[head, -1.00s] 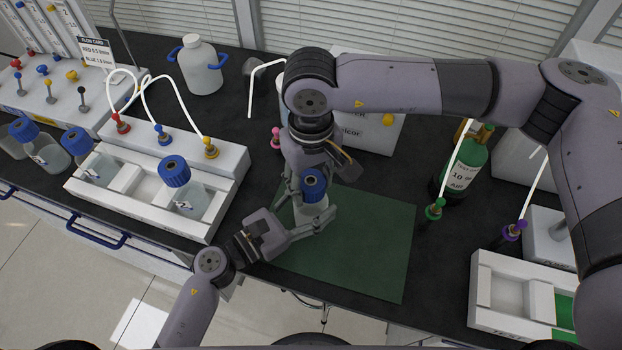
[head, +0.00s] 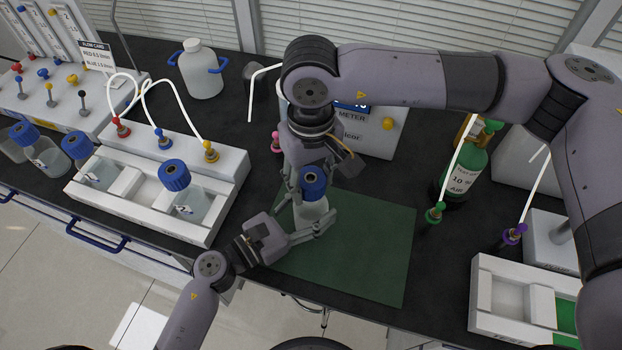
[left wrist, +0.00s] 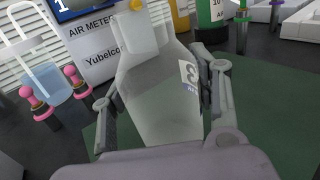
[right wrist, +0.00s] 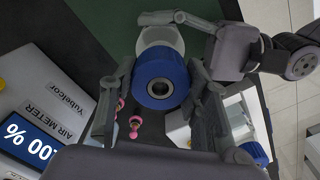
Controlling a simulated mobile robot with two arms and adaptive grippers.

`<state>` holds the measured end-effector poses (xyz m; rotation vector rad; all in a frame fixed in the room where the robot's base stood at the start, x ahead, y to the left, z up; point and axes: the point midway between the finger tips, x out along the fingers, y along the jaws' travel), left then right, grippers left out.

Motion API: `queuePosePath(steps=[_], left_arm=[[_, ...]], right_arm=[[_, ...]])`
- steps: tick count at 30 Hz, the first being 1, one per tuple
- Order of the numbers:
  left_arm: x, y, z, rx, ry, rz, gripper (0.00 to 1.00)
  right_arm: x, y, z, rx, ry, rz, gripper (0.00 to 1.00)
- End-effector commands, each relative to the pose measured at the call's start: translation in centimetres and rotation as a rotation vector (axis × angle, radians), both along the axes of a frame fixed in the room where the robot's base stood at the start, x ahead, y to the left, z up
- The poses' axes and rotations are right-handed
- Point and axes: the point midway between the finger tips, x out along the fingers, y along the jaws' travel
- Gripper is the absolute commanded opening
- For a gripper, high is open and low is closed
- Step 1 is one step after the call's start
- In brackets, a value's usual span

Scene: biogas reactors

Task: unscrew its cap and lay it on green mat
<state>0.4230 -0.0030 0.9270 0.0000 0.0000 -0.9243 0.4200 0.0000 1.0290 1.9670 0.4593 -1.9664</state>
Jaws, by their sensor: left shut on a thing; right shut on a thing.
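A clear bottle (head: 312,211) with a label reading 3 is upright over the green mat (head: 365,250). My left gripper (head: 308,226) is shut around its body; the left wrist view shows the bottle (left wrist: 160,95) between both fingers. My right gripper (head: 313,190) comes down from above and is shut on the blue cap (head: 313,180). In the right wrist view the cap (right wrist: 161,80) sits between the fingertips, with the bottle (right wrist: 160,42) behind it. No blue cap shows on the bottle in the left wrist view. Whether the bottle's base touches the mat is hidden.
A white rack (head: 225,165) with blue-capped bottles stands left of the mat. The air meter (head: 378,135) is behind my right gripper. A green gas cylinder (head: 465,170) and a white tray (head: 480,325) stand to the right. The mat's right part is clear.

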Motion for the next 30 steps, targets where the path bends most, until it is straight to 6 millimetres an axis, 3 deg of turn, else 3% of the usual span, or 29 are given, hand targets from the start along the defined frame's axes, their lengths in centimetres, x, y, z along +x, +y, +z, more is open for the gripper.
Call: queuePosePath(steps=[11,21,27,28,30], left_arm=[[0.0,0.0,0.0,0.001,0.001,0.0,0.0],[0.0,0.0,0.0,0.001,0.001,-0.001,0.0],[0.0,0.0,0.0,0.001,0.001,-0.001,0.0],[0.0,0.0,0.0,0.001,0.001,-0.001,0.57],[0.0,0.0,0.0,0.001,0.001,-0.001,0.61]], right_arm=[[0.0,0.0,0.3,0.0,-0.001,0.0,0.1],[0.0,0.0,4.0,0.0,-0.002,0.0,0.1],[0.0,0.0,4.1,0.0,0.0,0.0,0.1],[0.0,0.0,4.1,0.0,0.0,0.0,0.1],[0.0,0.0,4.1,0.0,0.0,0.0,0.1]])
